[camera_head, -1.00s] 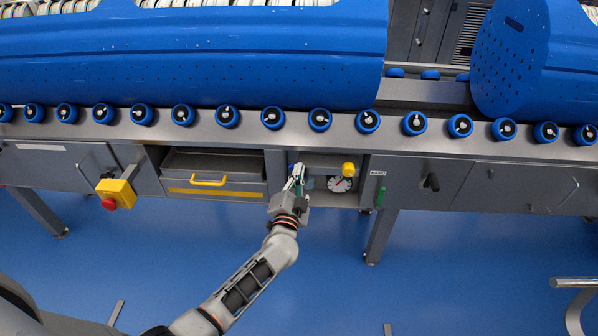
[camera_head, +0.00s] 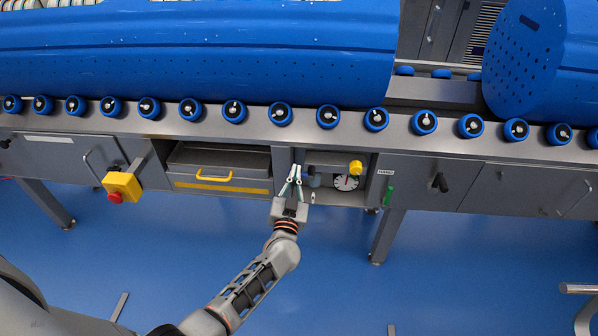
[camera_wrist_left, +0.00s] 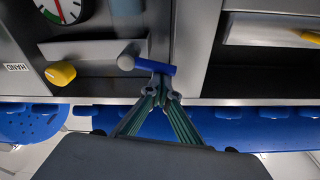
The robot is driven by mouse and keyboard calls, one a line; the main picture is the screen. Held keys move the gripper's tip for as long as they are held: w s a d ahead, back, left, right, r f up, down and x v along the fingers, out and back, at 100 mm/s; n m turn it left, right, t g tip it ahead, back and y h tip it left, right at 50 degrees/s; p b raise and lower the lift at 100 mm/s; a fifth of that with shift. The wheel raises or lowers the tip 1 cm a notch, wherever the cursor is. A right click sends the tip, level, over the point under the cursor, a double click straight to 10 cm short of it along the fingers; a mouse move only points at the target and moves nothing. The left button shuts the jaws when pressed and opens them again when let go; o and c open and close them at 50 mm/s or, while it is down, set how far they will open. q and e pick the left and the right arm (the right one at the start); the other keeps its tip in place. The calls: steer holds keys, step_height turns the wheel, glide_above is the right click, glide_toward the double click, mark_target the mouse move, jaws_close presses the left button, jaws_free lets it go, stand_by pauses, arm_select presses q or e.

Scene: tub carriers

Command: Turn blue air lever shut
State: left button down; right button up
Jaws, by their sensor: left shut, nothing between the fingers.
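The blue air lever (camera_wrist_left: 155,67) shows in the left wrist view as a short blue bar beside a grey round knob, lying nearly level across the picture. My left gripper (camera_wrist_left: 160,88) is shut and empty, its fingertips close to the lever's middle; I cannot tell whether they touch it. In the head view my left gripper (camera_head: 296,170) reaches into the recess under the conveyor, left of the dial gauge (camera_head: 346,182). The lever is hard to make out there beside the fingers. My right gripper is not in view.
A yellow knob (camera_head: 355,167) sits above the gauge. A drawer with a yellow handle (camera_head: 214,177) is left of the recess, and a yellow box with a red button (camera_head: 122,186) further left.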

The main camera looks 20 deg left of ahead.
arm_select(q)
steer(key=shift+s+a+f+n, duration=0.1)
steer(key=shift+a+f+n, duration=0.1)
steer(key=shift+f+n, duration=0.5)
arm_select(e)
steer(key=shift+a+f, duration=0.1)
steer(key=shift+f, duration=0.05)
arm_select(q)
steer(key=shift+a, duration=0.1)
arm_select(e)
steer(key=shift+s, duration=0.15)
arm_select(q)
step_height(320, 180, up, 5)
steer(key=p, duration=0.3)
steer(key=f+p+v, duration=0.1)
steer(key=v, duration=0.8)
steer(key=shift+d, duration=0.2)
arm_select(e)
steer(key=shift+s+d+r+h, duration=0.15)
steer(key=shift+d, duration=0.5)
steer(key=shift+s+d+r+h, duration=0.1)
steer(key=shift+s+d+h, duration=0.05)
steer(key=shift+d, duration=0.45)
